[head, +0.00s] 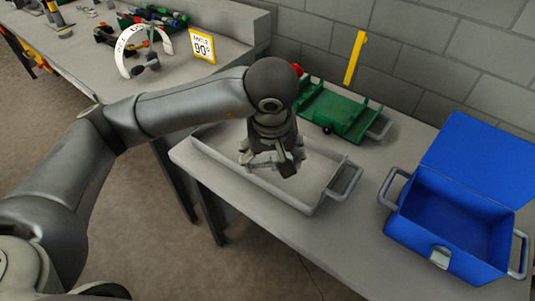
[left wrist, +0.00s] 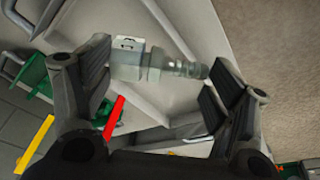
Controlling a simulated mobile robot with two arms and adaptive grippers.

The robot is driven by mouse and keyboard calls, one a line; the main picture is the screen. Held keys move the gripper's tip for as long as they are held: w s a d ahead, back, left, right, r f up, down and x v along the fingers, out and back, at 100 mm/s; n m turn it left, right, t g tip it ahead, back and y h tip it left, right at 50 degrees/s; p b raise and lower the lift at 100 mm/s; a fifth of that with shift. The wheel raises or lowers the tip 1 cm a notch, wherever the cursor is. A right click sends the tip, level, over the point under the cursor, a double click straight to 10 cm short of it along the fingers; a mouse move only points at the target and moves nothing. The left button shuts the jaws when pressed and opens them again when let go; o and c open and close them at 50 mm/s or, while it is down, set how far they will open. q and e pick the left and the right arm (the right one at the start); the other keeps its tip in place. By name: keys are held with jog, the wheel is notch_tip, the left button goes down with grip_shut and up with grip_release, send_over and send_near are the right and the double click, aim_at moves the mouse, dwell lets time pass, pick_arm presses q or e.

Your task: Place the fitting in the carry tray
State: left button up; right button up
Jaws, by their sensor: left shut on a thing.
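The fitting (left wrist: 160,61), a pale, translucent ribbed piece with a squarer block at one end, lies lengthwise between the fingers of my left gripper (left wrist: 158,77) in the left wrist view. The fingers are shut on its two ends. In the head view my left gripper (head: 271,164) points down over the inside of a shallow light grey tray (head: 255,186) with a handle at its right end. The fitting is mostly hidden there by the gripper, and I cannot tell its height above the tray floor. My right gripper is not in view.
An open blue box (head: 432,244) with a raised lid is at the right.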

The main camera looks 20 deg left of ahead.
pick_arm(q)
jog(key=w+a+f, duration=0.1)
jog(key=w+f, duration=0.1)
jog(key=w, duration=0.2)
jog(key=w+a+f+p, duration=0.1)
jog(key=w+f, duration=0.2)
jog(key=w, duration=0.1)
jog(key=w+f+p, duration=0.1)
jog(key=w+f, duration=0.2)
jog(key=w, duration=0.1)
jog(key=shift+a+f, duration=0.25)
jog(key=shift+a, duration=0.15)
jog(key=shift+w+a+f, duration=0.1)
jog(key=shift+w+f, duration=0.3)
jog(key=shift+f, duration=0.1)
notch_tip(320, 180, down, 3)
jog(key=shift+r+p, duration=0.1)
jog(key=shift+p, duration=0.7)
jog(key=shift+w+f, duration=0.1)
jog(key=shift+f, duration=0.2)
jog(key=o, duration=0.7)
jog(key=shift+f+b, duration=0.1)
jog(key=shift+b, duration=0.2)
jog(key=o, duration=0.4)
